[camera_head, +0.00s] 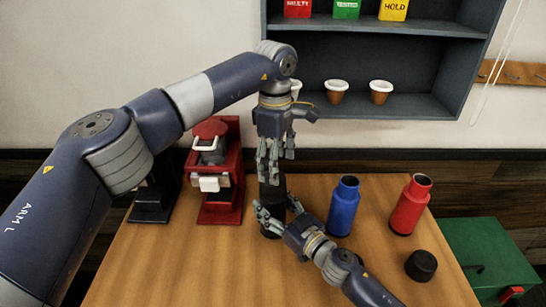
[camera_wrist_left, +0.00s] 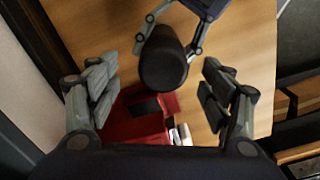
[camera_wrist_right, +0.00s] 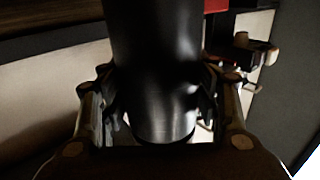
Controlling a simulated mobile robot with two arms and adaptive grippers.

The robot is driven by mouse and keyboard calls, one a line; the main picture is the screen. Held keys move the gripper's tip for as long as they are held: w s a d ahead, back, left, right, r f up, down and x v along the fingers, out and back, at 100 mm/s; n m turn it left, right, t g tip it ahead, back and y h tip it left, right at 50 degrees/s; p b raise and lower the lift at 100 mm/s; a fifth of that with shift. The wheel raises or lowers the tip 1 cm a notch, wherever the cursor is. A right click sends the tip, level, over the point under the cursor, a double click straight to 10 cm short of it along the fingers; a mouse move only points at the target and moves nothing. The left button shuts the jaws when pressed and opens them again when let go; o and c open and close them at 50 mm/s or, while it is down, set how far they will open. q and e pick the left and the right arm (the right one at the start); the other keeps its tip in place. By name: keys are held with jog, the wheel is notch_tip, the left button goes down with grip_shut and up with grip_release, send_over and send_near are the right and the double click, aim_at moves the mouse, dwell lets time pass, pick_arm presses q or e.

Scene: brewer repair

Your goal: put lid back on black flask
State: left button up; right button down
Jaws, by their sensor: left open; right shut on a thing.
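The black flask (camera_head: 272,190) stands upright on the table, left of the blue flask. My right gripper (camera_head: 277,215) is shut around its lower body; the right wrist view shows the dark cylinder (camera_wrist_right: 150,70) between the fingers. My left gripper (camera_head: 272,168) is open, pointing down just above the flask. The left wrist view shows the dark, rounded flask top (camera_wrist_left: 163,72) between and beyond the open fingers (camera_wrist_left: 160,95); I cannot tell whether it is a lid or a bare neck. A short black lid-like cylinder (camera_head: 421,265) lies at the table's right front, away from both grippers.
A blue flask (camera_head: 344,205) and a red flask (camera_head: 410,204) stand open to the right. A red brewer (camera_head: 220,180) stands close on the left. A wall shelf (camera_head: 420,103) with small cups is behind. A green box (camera_head: 495,255) stands beyond the table's right edge.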

pick_arm(q)
jog(key=n, duration=0.5)
jog(key=shift+d+r, duration=0.1)
jog(key=n, duration=0.5)
jog(key=shift+s+d+r, duration=0.1)
jog(key=n, duration=0.5)
jog(key=shift+d+r, duration=0.1)
jog(key=shift+r, duration=0.05)
jog(key=n, duration=0.5)
jog(key=shift+s+r, duration=0.1)
jog(key=n, duration=0.5)
jog(key=shift+r, duration=0.1)
jog(key=n, duration=0.5)
jog(key=shift+r+n, duration=0.1)
jog(key=shift+n, duration=0.2)
jog(key=n, duration=0.5)
jog(key=shift+a, duration=0.25)
jog(key=n, duration=0.2)
jog(key=a+n, duration=0.1)
jog(key=n, duration=0.2)
